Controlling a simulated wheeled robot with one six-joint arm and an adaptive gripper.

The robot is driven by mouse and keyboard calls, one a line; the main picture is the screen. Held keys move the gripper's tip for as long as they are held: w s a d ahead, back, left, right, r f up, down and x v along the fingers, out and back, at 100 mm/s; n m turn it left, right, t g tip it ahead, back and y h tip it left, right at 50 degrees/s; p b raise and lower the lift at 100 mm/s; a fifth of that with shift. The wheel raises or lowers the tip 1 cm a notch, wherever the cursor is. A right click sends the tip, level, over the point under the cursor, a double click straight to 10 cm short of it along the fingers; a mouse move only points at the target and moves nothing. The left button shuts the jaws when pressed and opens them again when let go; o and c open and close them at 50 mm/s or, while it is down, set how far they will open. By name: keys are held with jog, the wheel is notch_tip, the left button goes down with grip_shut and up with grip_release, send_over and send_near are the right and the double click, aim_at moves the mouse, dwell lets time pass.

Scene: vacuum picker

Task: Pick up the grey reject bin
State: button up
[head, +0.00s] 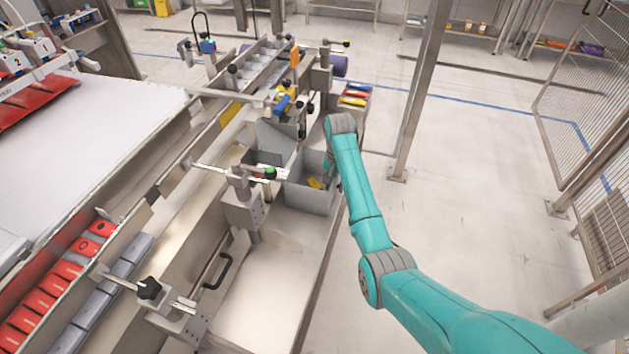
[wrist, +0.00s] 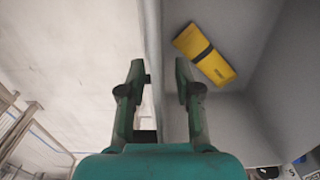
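The grey reject bin (head: 308,199) stands on the steel machine ledge beside the conveyor, with a yellow packet (head: 314,183) inside. In the wrist view the bin (wrist: 265,85) fills the right half, and the yellow packet with a dark band (wrist: 205,53) lies on its floor. My gripper (wrist: 160,72) is open and straddles the bin's right-hand wall: one finger is outside, over the pale floor, and the other is inside. A gap shows between the fingers; I cannot tell whether either touches the wall. In the head view my wrist mostly hides the gripper.
A second grey bin or chute (head: 275,138) sits just behind, next to a clamp arm (head: 240,178). A tray of coloured packets (head: 355,95) is farther back. A steel post (head: 418,90) rises to the right of my arm. Open floor (head: 480,180) lies right.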

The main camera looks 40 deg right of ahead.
jog(key=shift+f, duration=0.15)
grip_shut()
dwell(0.4)
